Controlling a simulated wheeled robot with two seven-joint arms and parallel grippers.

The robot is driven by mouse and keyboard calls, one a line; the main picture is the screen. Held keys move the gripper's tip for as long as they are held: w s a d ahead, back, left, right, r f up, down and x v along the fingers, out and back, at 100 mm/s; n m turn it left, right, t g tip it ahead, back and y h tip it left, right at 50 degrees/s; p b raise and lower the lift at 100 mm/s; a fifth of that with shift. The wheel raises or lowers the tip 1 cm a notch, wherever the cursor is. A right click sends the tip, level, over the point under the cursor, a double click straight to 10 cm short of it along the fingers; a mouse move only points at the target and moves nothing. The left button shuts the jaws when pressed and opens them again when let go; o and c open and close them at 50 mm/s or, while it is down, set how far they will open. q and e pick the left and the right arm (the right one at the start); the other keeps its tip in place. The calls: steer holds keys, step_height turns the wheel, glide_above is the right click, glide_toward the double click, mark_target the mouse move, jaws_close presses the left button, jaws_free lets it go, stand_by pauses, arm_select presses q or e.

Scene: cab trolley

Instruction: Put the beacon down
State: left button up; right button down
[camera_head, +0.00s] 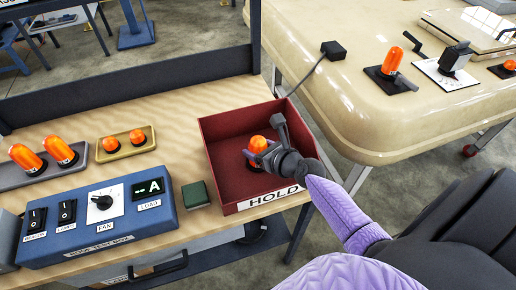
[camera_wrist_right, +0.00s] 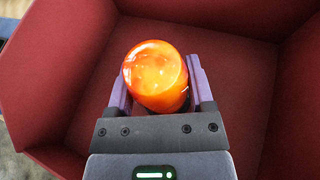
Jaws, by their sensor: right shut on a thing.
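An orange beacon (camera_head: 258,144) is held between the fingers of my right gripper (camera_head: 262,152), over the red bin labelled HOLD (camera_head: 230,123). In the right wrist view the beacon (camera_wrist_right: 156,76) sits between the two purple fingers of the gripper (camera_wrist_right: 160,90), with the red bin (camera_wrist_right: 235,60) around and below it. I cannot tell whether the beacon's base touches the bin floor. My left gripper is not in view.
A blue test box (camera_head: 100,220) with switches and a small green block (camera_head: 195,195) stand left of the bin. A grey tray (camera_head: 15,178) and a yellow tray (camera_head: 125,152) hold more orange beacons. A cream cab roof (camera_head: 370,120) with fittings is at the right.

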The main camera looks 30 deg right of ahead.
jaws_free()
steer(key=shift+f, duration=0.1)
steer(key=shift+r, duration=0.3)
steer(key=p+v, duration=0.3)
steer(key=v, duration=0.9)
steer(key=shift+f, duration=0.15)
